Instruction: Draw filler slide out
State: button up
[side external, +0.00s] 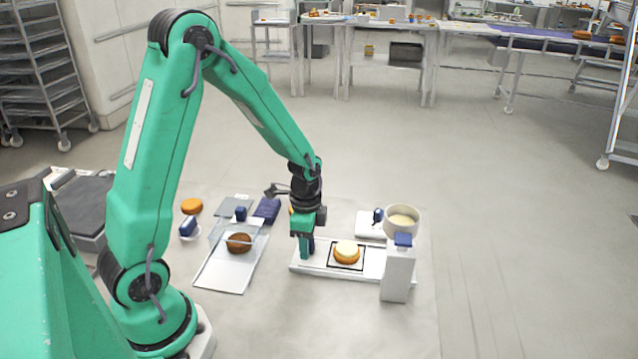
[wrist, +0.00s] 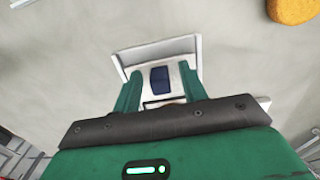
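The filler (side external: 395,274) is a white block with a blue knob on top, at the right end of a long white base. A pale pot with cream-coloured filling (side external: 403,221) stands behind it. A golden round (side external: 346,252) sits on the base in a black square outline. My gripper (side external: 305,250) points down at the left end of the base. In the wrist view its green fingers (wrist: 160,92) stand apart, with a blue block (wrist: 160,79) between them and gaps showing on both sides. This block sits on a white piece with a raised edge. The fingers hide part of it from the side.
A clear cover with a brown round (side external: 239,244) stands on a white board (side external: 220,278) to the left. An orange round (side external: 192,206), blue-knobbed pieces and a dark blue block (side external: 267,209) lie behind.

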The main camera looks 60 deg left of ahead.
jog(key=shift+d, duration=0.1)
jog(key=shift+r, duration=3.9)
jog(key=shift+r, duration=0.1)
jog(key=shift+d+r, duration=0.1)
jog(key=shift+r, duration=0.15)
jog(key=s+d+r+n+t, duration=0.2)
jog(key=s+d+r+n, duration=0.1)
jog(key=s+r, duration=0.3)
jog(key=s+d+r+n+t, duration=0.3)
jog(key=s+r+n, duration=0.3)
jog(key=r, duration=0.2)
jog(key=shift+s+d+t, duration=0.15)
jog(key=shift+s+t, duration=0.15)
jog(key=shift+s, duration=0.05)
